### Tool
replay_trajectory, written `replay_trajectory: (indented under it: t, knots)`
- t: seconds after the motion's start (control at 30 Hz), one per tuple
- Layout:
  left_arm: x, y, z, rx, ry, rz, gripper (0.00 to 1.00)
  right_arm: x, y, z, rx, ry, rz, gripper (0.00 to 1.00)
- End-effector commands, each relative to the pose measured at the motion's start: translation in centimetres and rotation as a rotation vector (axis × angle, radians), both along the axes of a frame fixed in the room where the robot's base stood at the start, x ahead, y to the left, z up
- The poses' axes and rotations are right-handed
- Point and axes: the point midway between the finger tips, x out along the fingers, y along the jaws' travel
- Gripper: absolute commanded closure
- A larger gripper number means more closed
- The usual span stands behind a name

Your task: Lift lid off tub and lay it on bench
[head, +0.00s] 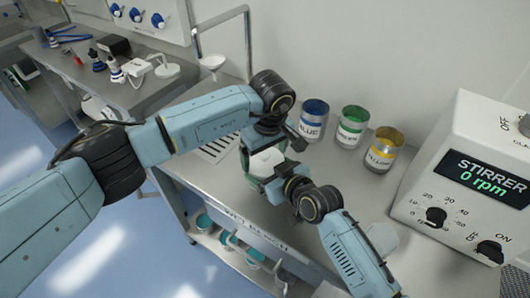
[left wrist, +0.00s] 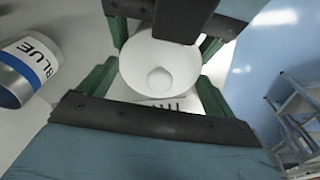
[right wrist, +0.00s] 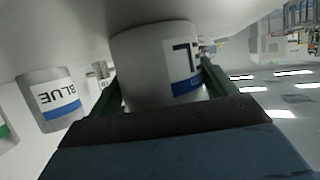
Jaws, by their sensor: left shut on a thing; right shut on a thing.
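The white tub (right wrist: 155,60), with a dark letter and a blue band on its label, is between my right gripper's green fingers (right wrist: 165,85) in the right wrist view, which appears upside down. My right gripper is shut on the tub's side. The round white lid (left wrist: 160,68), with a small raised knob, is between my left gripper's green fingers (left wrist: 160,75) in the left wrist view. My left gripper is shut on the lid. In the head view the white lid (head: 266,160) shows between both grippers. I cannot tell whether a gap separates lid and tub.
Blue (head: 312,120), green (head: 351,127) and yellow (head: 384,149) labelled cans stand behind the tub. A stirrer box (head: 470,175) reading 0 rpm stands at the right. A slotted plate (head: 218,147) lies left of the tub. Some bare bench (head: 300,240) shows in front.

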Motion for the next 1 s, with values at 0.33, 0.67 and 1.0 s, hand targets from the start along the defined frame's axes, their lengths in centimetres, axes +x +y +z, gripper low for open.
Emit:
replay_trajectory:
  t: [0.33, 0.67, 1.0]
  knots:
    - [0.0, 0.0, 0.1, 0.0, 0.0, 0.0, 0.37, 0.0, -0.1, 0.0, 0.0, 0.001, -0.001, 0.57]
    - [0.0, 0.0, 0.2, 0.0, 0.0, 0.0, 0.37, 0.0, -0.1, 0.0, -0.001, 0.001, -0.001, 0.57]
    - [0.0, 0.0, 1.3, 0.001, -0.001, 0.0, 0.37, 0.0, -0.1, -0.1, -0.001, 0.001, -0.001, 0.57]
